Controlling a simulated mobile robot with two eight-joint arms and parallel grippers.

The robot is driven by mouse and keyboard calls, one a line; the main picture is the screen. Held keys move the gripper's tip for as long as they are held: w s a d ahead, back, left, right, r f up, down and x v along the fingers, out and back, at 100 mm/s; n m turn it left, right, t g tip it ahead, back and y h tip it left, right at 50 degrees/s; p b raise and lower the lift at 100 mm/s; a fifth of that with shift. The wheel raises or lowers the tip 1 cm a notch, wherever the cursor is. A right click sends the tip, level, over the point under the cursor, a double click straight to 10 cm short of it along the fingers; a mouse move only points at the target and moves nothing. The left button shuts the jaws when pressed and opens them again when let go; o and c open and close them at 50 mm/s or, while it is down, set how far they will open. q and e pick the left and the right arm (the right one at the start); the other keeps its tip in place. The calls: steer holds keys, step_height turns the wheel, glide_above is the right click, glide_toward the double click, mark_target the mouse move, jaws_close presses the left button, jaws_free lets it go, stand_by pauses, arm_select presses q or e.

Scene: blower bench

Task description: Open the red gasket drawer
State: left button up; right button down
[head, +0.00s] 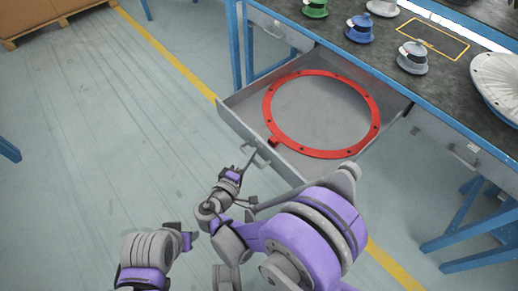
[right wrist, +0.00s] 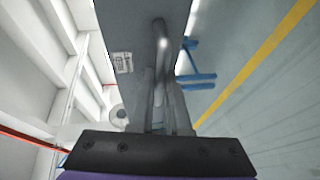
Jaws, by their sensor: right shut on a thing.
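The gasket drawer (head: 231,118) is pulled well out from under the bench in the head view. It is a grey tray holding a large flat red gasket ring (head: 320,153). My right gripper (head: 249,165) is at the bar handle (head: 263,152) on the drawer's front and is shut on it. In the right wrist view the handle (right wrist: 160,45) runs up from between the fingers (right wrist: 162,115), against the grey drawer front.
The blue-framed bench (head: 450,95) carries green, blue and grey flanged parts and a large ribbed grey disc (head: 497,82). Another closed drawer (head: 465,148) is at the right.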

arm_select(q)
steer(key=shift+s+a, duration=0.15)
arm_select(e)
steer(key=shift+s+a, duration=0.4)
steer(key=shift+a, duration=0.1)
steer(key=c, duration=1.2)
jaws_free()
steer(key=shift+o, duration=0.2)
